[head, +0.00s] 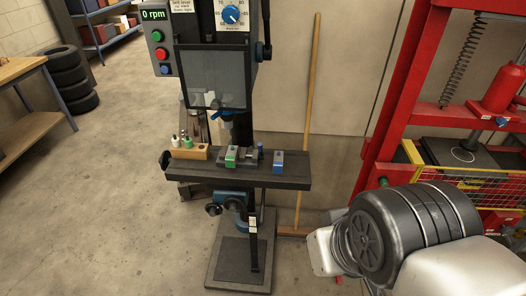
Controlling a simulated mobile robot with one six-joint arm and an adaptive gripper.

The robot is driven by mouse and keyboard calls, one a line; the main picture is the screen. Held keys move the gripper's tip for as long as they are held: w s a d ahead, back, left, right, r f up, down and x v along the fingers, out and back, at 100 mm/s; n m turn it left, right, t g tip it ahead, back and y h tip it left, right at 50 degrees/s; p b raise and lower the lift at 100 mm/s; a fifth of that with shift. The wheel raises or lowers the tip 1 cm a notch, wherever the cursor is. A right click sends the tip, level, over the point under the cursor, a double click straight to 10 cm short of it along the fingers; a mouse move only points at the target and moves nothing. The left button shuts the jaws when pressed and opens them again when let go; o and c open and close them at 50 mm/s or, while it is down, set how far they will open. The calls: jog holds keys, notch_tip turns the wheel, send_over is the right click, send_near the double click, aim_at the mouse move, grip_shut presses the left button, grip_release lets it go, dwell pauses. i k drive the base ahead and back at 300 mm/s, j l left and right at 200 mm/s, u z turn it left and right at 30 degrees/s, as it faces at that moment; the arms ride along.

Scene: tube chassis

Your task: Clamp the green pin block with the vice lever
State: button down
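The green pin block (231,159) is small, with a green front and a paler top. It sits on the dark drill press table (205,173), at the left part of the small grey vice (248,159). I cannot tell whether the jaws touch it. The vice lever is too small to make out clearly; a small dark and bluish part shows at the vice's right end. A blue block (279,162) stands on the table to the right of the vice. My gripper is not in view; only part of my arm shows at the lower right.
The drill's clear guard (211,78) hangs above. A broom (311,110) leans on the wall behind. A red press frame (400,100) stands at right. Floor to the left is open.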

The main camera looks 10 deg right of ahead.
aim_at(261, 155)
jog(key=i+l+z, duration=0.2)
jog(key=i+l, duration=0.15)
jog(key=i, duration=0.15)
jog(key=i+l+z, duration=0.15)
jog(key=i+l, duration=0.15)
jog(key=i, duration=0.25)
